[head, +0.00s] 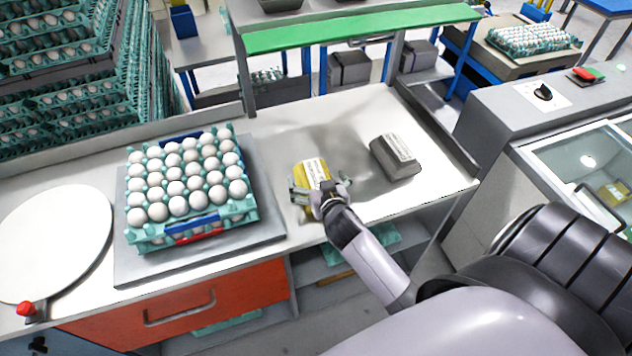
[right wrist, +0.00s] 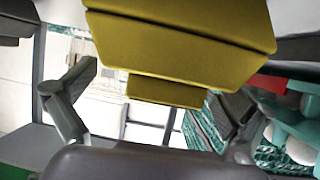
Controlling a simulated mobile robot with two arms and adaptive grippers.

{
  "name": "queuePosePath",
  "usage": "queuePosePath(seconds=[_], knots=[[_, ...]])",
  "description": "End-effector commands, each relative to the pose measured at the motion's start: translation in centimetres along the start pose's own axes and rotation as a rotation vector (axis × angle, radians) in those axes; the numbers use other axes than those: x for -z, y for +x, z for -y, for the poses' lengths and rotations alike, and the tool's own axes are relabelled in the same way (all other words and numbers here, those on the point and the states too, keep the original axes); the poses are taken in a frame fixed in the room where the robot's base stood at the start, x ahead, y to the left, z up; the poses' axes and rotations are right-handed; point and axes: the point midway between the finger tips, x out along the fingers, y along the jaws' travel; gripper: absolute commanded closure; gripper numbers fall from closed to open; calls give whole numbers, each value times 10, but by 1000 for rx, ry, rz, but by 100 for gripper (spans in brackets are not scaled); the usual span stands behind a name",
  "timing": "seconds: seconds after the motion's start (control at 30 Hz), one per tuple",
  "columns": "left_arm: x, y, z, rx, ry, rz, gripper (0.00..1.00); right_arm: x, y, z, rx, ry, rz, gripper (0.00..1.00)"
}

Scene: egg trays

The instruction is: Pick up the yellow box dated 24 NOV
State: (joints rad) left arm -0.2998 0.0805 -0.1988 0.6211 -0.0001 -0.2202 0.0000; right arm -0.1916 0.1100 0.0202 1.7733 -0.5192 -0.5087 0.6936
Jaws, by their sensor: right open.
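A yellow box (head: 310,172) with a white printed label stands on the worktable; the date is too small to read. My right gripper (head: 320,190) is at the near side of this box, its fingers spread to the left and right of it. In the right wrist view the yellow box (right wrist: 180,40) fills the upper middle, between and beyond the open fingers (right wrist: 155,100). I see no finger clearly pressed on it. A grey box (head: 395,158) with a white label stands to its right. My left gripper is not in view.
A tray of white eggs (head: 150,238) sits left of the yellow box on a grey plate (head: 265,225). A round white disc (head: 55,240) lies at far left. A green-topped shelf (head: 360,28) spans the back. Bare table lies between the two boxes.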

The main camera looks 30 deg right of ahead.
Motion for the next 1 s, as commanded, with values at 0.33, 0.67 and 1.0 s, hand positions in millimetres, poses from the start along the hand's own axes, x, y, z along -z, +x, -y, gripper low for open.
queuePosePath(seconds=[0.33,0.67,1.0], knots=[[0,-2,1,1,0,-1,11,0,13,0,1,-1,-1,0],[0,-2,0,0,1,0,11,-1,12,0,0,-1,0,19],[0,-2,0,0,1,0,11,-1,12,0,0,-1,1,41]])
